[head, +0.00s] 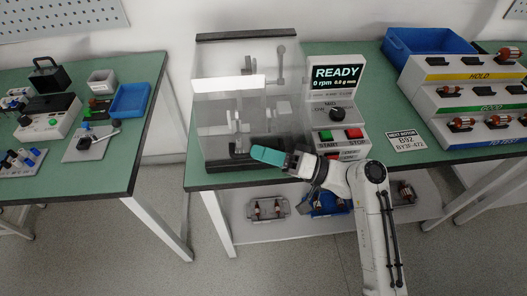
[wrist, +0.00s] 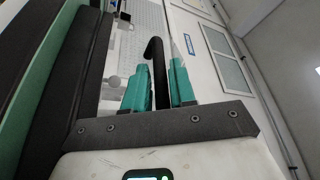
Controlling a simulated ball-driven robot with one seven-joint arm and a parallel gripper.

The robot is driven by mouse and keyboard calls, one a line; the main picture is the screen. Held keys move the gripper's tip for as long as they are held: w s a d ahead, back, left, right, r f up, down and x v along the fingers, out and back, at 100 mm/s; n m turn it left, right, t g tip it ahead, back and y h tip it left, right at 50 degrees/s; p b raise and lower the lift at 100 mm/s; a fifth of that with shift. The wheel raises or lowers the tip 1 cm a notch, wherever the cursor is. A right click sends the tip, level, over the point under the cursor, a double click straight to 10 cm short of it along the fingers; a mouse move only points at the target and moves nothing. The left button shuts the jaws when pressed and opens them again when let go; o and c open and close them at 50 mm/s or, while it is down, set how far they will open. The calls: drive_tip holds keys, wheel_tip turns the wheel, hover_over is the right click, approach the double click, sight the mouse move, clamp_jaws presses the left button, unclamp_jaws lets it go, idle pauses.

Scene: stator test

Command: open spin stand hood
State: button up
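The spin stand's clear hood (head: 224,109) is down over the stand, with a dark strip along its top back edge. Through it, pale supports show blurred. My gripper (head: 268,155), with teal fingers, is at the hood's lower front edge in the head view. In the wrist view my gripper (wrist: 160,88) has its two teal fingers apart, with a dark hooked bar (wrist: 155,62) between them, which looks like the hood's handle. The bar nearly fills the gap; whether the fingers press on it I cannot tell.
The control panel (head: 336,77) right of the hood reads READY, 0 rpm, above green START and red STOP buttons. A motor rack (head: 464,94) and blue bin (head: 428,44) stand further right. A second table (head: 112,152) is at left, across a floor gap.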

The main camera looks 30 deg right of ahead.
drive_tip(key=shift+c, duration=0.5)
clamp_jaws()
drive_tip(key=shift+r, duration=0.1)
